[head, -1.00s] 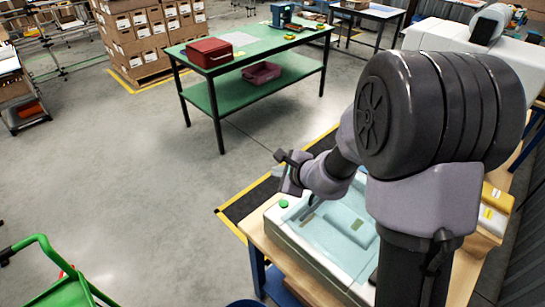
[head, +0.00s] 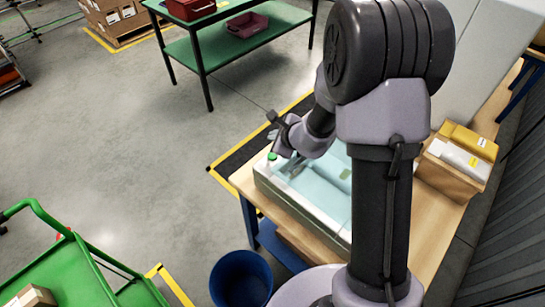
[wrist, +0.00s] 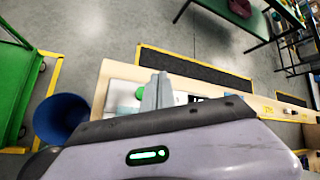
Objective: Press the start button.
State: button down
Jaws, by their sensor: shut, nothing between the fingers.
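The green round start button (head: 272,156) sits on the near left corner of a white machine with a pale blue top (head: 262,178). The machine stands on a wooden bench. In the wrist view the green button (wrist: 140,93) shows just left of the fingers. I cannot tell the height of the fingertips above the panel.
A carton (head: 456,172) with yellow and white packs stands on the bench (head: 430,215) at the right. A blue bin (head: 240,280) and a green cart (head: 75,270) are on the floor in front. A green table (head: 240,48) stands behind. A dark yellow-edged mat (head: 240,150) lies beside the bench.

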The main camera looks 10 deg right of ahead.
aim_at(274, 157)
notch_tip(274, 157, down, 6)
jog(key=b, duration=0.3)
jog(key=shift+r+b, duration=0.2)
jog(key=shift+b, duration=0.2)
jog(key=shift+f+b, duration=0.2)
jog(key=shift+b, duration=0.1)
jog(key=shift+f, duration=0.1)
dwell(1.1)
jog(key=shift+f+b, duration=0.35)
jog(key=shift+b, duration=0.35)
jog(key=shift+f+b, duration=0.4)
jog(key=shift+b, duration=0.15)
dwell(0.3)
dwell(0.4)
jog(key=shift+r+p, duration=0.45)
jog(key=shift+r, duration=0.4)
